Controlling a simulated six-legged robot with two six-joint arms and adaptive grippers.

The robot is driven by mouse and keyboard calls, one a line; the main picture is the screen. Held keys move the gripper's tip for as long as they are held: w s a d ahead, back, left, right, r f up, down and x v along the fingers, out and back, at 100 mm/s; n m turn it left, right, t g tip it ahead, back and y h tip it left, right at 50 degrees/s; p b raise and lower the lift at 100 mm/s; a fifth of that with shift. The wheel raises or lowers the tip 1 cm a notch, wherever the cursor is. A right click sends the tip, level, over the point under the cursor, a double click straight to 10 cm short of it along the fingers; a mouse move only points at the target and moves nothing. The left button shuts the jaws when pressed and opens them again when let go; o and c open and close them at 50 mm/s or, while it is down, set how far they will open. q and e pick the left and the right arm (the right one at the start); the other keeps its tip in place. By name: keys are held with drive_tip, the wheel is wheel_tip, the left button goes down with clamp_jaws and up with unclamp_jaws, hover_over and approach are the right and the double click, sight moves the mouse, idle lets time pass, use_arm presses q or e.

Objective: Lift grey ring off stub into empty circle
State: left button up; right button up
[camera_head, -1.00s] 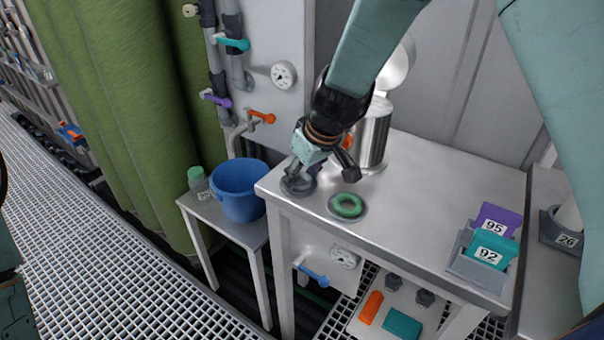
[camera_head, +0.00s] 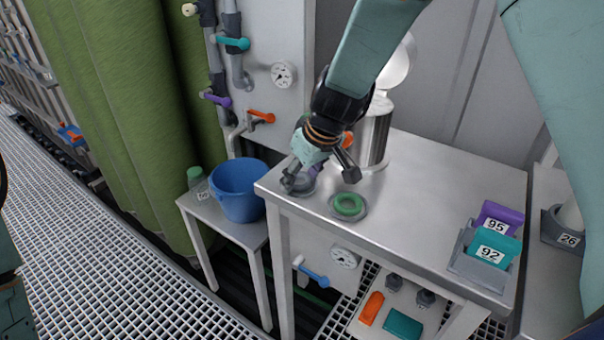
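My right gripper (camera_head: 321,180) is over the front left corner of the metal table (camera_head: 430,190). Its fingers are spread apart. A grey ring-like part (camera_head: 303,188) lies on the table just below the left finger; that finger partly covers it, and I cannot tell whether they touch. A bit of purple (camera_head: 314,171) shows between the fingers, mostly hidden. A green ring (camera_head: 348,205) lies on a grey round base to the right of the grey part, below the right finger. I cannot make out the stub or an empty circle. My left gripper is out of view.
A shiny metal vessel (camera_head: 374,140) with a raised lid stands close behind the gripper. A holder with cards 95 (camera_head: 497,222) and 92 (camera_head: 492,252) stands at the table's right. A blue bucket (camera_head: 238,192) is on a lower stand at left. The table's middle is clear.

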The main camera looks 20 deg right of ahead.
drive_tip(key=o, duration=0.3)
drive_tip(key=shift+r, duration=0.1)
drive_tip(key=v, duration=1.2)
drive_tip(key=shift+s, duration=0.1)
drive_tip(key=x, duration=1.2)
drive_tip(key=shift+w+r+p, duration=0.1)
drive_tip(key=shift+w+p, duration=0.1)
drive_tip(key=shift+p, duration=0.15)
